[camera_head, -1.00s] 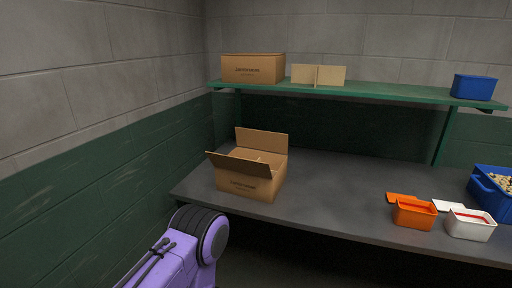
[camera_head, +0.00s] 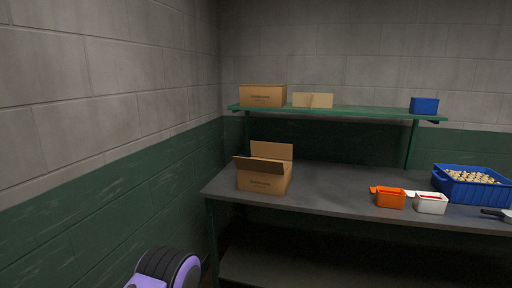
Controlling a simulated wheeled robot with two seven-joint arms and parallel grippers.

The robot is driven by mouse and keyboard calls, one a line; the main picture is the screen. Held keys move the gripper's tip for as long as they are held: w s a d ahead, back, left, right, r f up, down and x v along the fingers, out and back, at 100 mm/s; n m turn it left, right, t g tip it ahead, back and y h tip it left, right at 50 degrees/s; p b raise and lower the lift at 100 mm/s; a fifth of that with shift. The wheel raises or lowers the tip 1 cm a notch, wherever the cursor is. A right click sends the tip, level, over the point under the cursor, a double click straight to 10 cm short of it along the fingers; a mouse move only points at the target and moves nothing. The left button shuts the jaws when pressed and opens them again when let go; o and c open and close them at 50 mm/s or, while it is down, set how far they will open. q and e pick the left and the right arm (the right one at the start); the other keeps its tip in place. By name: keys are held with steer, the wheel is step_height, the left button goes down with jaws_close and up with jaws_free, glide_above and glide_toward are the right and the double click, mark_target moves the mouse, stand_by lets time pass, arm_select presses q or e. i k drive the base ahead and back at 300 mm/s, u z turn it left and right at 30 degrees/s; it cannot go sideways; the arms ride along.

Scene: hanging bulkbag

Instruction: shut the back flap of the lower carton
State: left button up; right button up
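The lower carton (camera_head: 262,184) is a brown cardboard box at the left end of the grey workbench. Its back flap (camera_head: 271,151) stands up at the rear, rising above the box. A front or left flap (camera_head: 257,164) also stands out, tilted, over the near side. The inside is mostly hidden behind that flap. A purple and black part of my arm shows at the bottom left, well short of the carton. Neither of my grippers is in the picture.
A closed carton (camera_head: 263,96), a cardboard divider (camera_head: 313,100) and a blue bin (camera_head: 424,105) stand on the green shelf (camera_head: 350,111). An orange box (camera_head: 390,198), a white box (camera_head: 430,204) and a filled blue crate (camera_head: 468,191) stand right on the workbench (camera_head: 330,187). The bench middle is clear.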

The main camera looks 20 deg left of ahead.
mark_target(283, 151)
steer(key=u, duration=0.7)
steer(key=i, duration=0.6)
steer(key=u, duration=0.6)
steer(key=i, duration=0.7)
steer(key=z, duration=0.3)
